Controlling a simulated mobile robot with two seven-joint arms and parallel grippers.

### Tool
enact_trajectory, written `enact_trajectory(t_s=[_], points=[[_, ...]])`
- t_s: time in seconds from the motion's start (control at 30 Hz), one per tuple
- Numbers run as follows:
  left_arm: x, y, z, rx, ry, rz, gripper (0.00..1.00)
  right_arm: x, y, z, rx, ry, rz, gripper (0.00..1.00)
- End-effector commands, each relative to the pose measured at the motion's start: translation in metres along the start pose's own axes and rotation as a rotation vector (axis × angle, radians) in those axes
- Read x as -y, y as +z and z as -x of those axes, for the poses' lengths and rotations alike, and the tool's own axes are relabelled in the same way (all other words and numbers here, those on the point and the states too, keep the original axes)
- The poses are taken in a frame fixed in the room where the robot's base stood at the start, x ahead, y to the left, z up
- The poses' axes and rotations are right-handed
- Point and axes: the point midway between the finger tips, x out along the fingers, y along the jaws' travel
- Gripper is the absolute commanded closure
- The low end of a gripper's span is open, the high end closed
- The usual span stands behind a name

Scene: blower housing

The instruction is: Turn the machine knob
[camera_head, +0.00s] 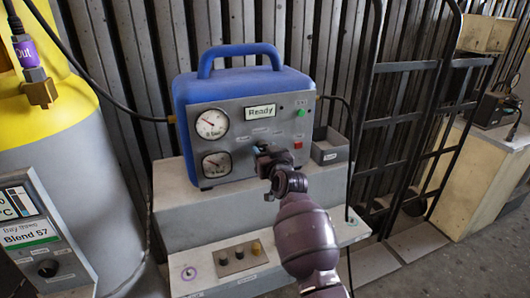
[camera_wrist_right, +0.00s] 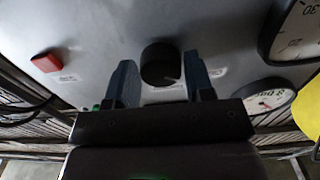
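The machine (camera_head: 245,90) is a blue-topped unit with a grey front panel, two gauges and a "Ready" display. Its black knob (camera_wrist_right: 160,63) shows in the right wrist view, on the grey panel. In the head view the knob is mostly hidden behind my right gripper (camera_head: 264,153), which is at the panel below the display. In the right wrist view my right gripper (camera_wrist_right: 160,80) is open, with one blue finger on each side of the knob. The left-hand finger stands apart from it; the right-hand finger is very close, and contact cannot be told. My left gripper is not in view.
A red button (camera_head: 298,145) and a green button (camera_head: 301,112) sit right of the knob. A grey tray (camera_head: 330,150) is beside the machine. A lower shelf holds small controls (camera_head: 239,255). A yellow-and-grey tank (camera_head: 80,140) stands left, a hand truck (camera_head: 400,120) right.

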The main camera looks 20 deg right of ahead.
Motion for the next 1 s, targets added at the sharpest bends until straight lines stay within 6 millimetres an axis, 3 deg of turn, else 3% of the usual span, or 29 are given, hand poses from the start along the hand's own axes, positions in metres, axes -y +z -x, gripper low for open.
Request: enact_trajectory(t_s=[0.03, 0.2, 0.57, 1.0], points=[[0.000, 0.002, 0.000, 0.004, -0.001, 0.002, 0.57, 0.000, 0.000, 0.000, 0.000, 0.000, 0.000, 0.59], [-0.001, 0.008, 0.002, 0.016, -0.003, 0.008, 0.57, 0.000, 0.000, 0.000, 0.000, 0.000, 0.000, 0.81], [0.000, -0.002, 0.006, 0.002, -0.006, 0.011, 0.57, 0.000, -0.003, 0.000, -0.001, 0.000, -0.077, 0.81], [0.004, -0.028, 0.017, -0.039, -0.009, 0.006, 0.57, 0.001, -0.006, 0.000, -0.003, -0.001, -0.441, 0.81]])
